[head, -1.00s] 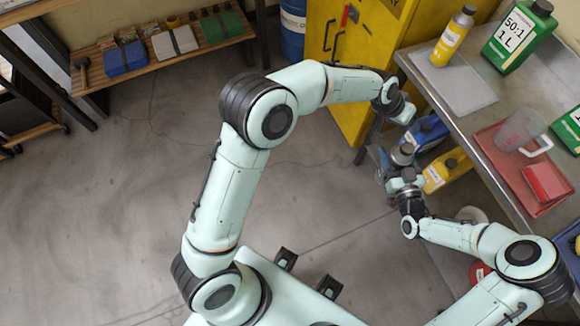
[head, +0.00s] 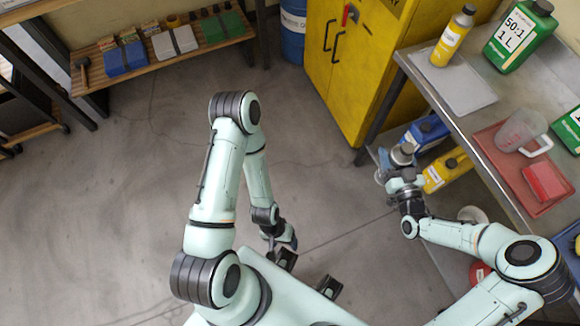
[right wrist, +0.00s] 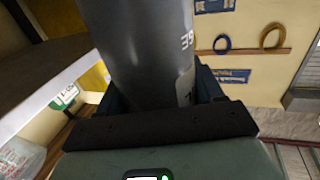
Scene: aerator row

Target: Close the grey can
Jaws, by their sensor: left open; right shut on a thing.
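The grey can (head: 402,155) is upright in my right gripper (head: 393,172), beside the metal table's edge in the head view. In the right wrist view the grey can (right wrist: 145,50) fills the upper middle, with white digits on its side. The right gripper (right wrist: 155,105) is shut on its body. The can's top is small in the head view, and I cannot tell whether a cap sits on it. My left gripper (head: 284,243) is open and away from the can, low near my base; its fingers are small in the picture.
The floor between the arms is clear.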

